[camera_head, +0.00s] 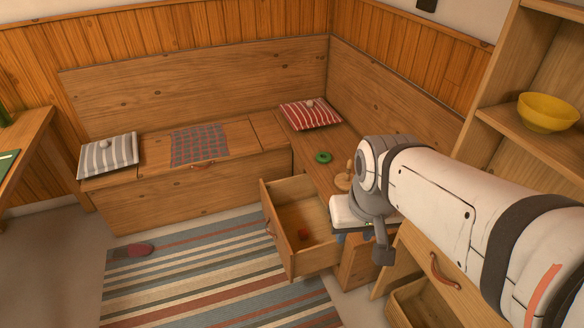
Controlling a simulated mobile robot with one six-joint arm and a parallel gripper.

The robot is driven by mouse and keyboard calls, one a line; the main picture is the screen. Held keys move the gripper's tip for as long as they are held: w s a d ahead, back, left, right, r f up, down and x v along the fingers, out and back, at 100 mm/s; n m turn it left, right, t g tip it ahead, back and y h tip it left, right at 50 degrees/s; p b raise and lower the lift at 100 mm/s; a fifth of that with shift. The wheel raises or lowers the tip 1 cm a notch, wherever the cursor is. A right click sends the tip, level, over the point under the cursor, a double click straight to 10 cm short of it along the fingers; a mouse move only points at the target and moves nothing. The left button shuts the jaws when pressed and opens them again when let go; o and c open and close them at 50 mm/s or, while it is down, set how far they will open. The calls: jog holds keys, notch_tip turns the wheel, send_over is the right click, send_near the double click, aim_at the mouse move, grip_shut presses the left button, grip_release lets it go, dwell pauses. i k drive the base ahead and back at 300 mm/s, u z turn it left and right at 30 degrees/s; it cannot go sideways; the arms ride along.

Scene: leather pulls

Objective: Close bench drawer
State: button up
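The wooden bench drawer (277,243) stands pulled out from the right-hand bench, over the striped rug. A leather pull (268,229) shows at the edge of its front panel. A small red object (304,233) lies inside. My gripper (353,236) is at the end of my white arm, right of the open drawer and close to the bench front. I cannot tell whether it touches the drawer. Its fingers are small and partly hidden by my wrist, so their opening is unclear. My arm hides part of the bench behind the drawer.
A shelf unit (520,45) with a yellow bowl (547,112) stands at right. The striped rug (190,285) leaves free floor left of the drawer.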

aim_at(290, 206)
jog(key=i, duration=1)
jog(key=z, duration=1)
jog(key=k, duration=1.15)
jog(key=u, duration=0.95)
jog(key=i, duration=1)
